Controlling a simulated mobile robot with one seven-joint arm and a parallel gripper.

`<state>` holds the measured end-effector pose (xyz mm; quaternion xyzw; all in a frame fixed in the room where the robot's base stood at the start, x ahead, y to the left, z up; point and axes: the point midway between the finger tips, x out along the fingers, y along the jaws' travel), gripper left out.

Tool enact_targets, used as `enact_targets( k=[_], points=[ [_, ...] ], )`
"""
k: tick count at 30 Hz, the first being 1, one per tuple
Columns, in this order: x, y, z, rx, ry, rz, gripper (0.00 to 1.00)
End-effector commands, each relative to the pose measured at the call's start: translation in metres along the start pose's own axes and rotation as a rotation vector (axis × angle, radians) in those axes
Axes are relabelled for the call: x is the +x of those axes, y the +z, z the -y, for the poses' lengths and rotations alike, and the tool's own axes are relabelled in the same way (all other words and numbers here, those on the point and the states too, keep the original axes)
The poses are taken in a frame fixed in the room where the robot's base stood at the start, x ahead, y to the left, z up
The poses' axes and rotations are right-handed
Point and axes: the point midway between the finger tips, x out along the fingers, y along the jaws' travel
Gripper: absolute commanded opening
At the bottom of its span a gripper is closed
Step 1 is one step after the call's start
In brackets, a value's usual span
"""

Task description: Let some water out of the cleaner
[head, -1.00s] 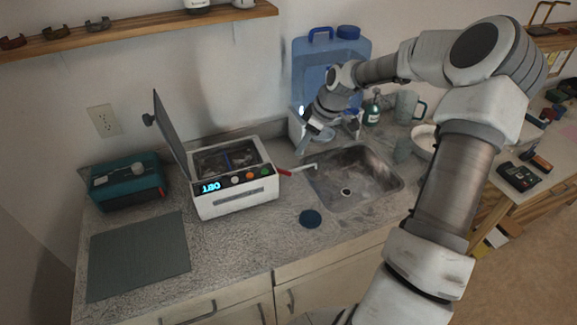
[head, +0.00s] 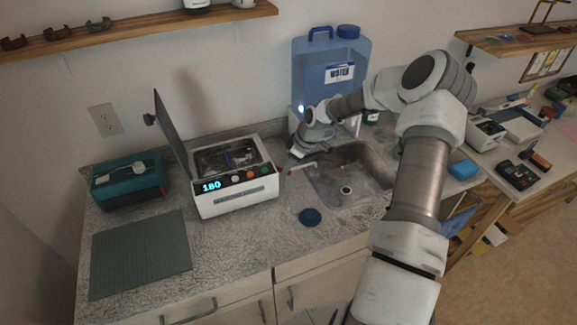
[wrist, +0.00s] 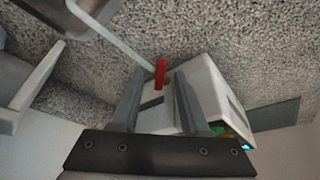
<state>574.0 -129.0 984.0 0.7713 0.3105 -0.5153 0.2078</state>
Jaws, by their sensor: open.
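The cleaner (head: 238,180) is a white box with its grey lid raised, standing on the counter left of the sink. Its display is lit and reads 180. A red valve handle (wrist: 160,72) is on the cleaner's sink side, with a pale spout tube (head: 303,165) leading toward the sink. My gripper (wrist: 158,80) is open; in the wrist view the red handle shows between its fingertips, not clasped. In the head view my gripper (head: 291,157) is close to the cleaner's right side and partly hides the handle. I cannot tell whether a finger touches it.
The sink (head: 355,180) lies right of the cleaner. A blue water container (head: 315,65) stands behind my arm. A teal box (head: 128,182) and dark mat (head: 140,255) lie to the left, a round dark blue lid (head: 310,217) in front. The front counter is mostly clear.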

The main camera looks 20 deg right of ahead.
Motion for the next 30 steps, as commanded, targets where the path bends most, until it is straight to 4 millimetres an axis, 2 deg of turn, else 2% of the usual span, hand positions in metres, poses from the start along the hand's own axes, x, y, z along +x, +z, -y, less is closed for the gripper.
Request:
enact_targets(
  k=[1,6,8,21,30],
  points=[
    [-0.0001,0.0,0.0,0.0,0.0,0.0,0.4],
    [-0.0002,0.0,0.0001,0.0,0.0,0.0,0.09],
    [-0.0003,0.0,0.0001,0.0,0.0,0.0,0.0],
    [0.0007,0.0004,0.0014,0.017,0.007,0.001,0.0],
    [0.0033,0.0002,0.0079,0.157,0.068,0.002,0.0]
  ],
)
